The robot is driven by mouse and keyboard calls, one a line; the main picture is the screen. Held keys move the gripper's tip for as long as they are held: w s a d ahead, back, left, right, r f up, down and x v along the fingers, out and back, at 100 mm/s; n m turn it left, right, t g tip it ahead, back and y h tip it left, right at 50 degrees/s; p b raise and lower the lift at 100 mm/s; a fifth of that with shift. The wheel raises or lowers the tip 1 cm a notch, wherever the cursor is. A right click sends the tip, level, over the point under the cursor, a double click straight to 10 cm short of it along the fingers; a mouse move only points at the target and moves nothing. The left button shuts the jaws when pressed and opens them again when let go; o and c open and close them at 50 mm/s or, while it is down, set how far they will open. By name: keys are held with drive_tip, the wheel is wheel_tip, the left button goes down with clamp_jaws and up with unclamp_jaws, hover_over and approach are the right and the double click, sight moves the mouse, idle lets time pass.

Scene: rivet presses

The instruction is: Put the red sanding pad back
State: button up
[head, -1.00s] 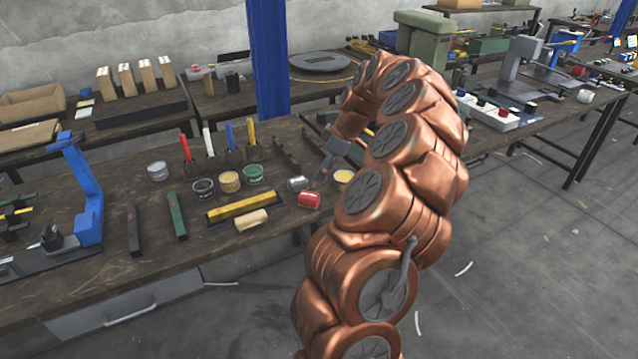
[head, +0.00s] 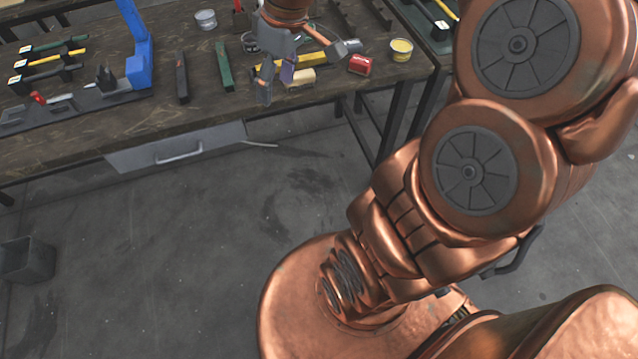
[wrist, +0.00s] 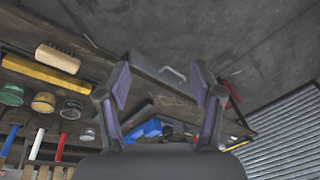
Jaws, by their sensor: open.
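A small red block (head: 360,65), which looks like the red sanding pad, lies near the front right of the workbench in the head view. My gripper (head: 276,82) is over the bench front edge, to the left of the red block and apart from it. In the wrist view my gripper (wrist: 162,95) has its two fingers spread wide with nothing between them. A cream wooden-backed brush (head: 301,78) lies just right of the fingers in the head view and at the upper left of the wrist view (wrist: 57,57). The pad is not clearly identifiable in the wrist view.
A yellow tin (head: 401,50) stands right of the red block, and a grey hammer-like head (head: 346,48) is beside it. A green bar (head: 224,66) and a dark bar (head: 182,77) lie left of my gripper. A blue clamp-like frame (head: 138,65) stands farther left. A drawer (head: 180,147) hangs below.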

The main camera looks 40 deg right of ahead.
drive_tip(key=s+a+f+m+g+h, duration=0.1)
drive_tip(key=s+a+f+m, duration=0.1)
drive_tip(key=s, duration=0.7)
drive_tip(key=s+a+f+m+g+h, duration=0.1)
drive_tip(key=s+a+f+m, duration=0.2)
drive_tip(key=s, duration=0.7)
drive_tip(key=shift+s+a+f+g, duration=0.2)
drive_tip(key=shift+s+f+g, duration=0.1)
drive_tip(key=shift+f, duration=0.1)
wheel_tip(320, 180, up, 4)
drive_tip(key=p, duration=0.4)
drive_tip(key=shift+r, duration=0.25)
